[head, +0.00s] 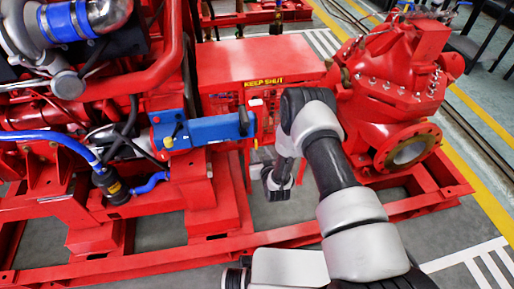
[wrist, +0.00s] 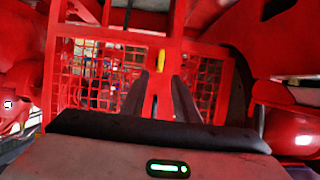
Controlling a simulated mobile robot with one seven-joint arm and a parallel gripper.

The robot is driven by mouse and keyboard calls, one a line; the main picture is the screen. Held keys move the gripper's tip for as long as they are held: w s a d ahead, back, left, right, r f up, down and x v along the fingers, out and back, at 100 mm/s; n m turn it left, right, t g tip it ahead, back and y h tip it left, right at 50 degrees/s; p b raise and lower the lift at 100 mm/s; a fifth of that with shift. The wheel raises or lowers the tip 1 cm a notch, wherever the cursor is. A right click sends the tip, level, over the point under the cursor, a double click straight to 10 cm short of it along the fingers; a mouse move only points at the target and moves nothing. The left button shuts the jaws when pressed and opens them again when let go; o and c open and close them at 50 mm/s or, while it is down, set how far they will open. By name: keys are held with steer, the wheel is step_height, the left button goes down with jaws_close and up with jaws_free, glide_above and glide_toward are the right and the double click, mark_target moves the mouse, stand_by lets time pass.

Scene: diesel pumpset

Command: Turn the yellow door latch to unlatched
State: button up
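The yellow door latch (wrist: 161,59) is a small upright yellow piece in the wrist view, on the red upright between two red mesh panels (wrist: 85,72). My gripper (wrist: 163,80) has its two dark fingers apart, with a gap between them and nothing held. The latch shows just beyond the fingertips, in line with the gap. I cannot tell whether anything touches. In the head view my gripper (head: 277,182) hangs low in front of the red guard (head: 265,60) marked KEEP SHUT. My arm hides part of the door there.
A blue box (head: 215,130) with a yellow knob sticks out left of the guard. The red pump (head: 400,85) with its round flange stands close to the right of my arm. Red base rails (head: 120,262) run along the floor below.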

mark_target(256, 144)
steer(key=b+x, duration=0.2)
steer(key=x, duration=0.5)
steer(key=shift+w+a+f, duration=0.1)
steer(key=shift+w+f, duration=0.05)
steer(key=shift+w, duration=0.15)
jaws_close()
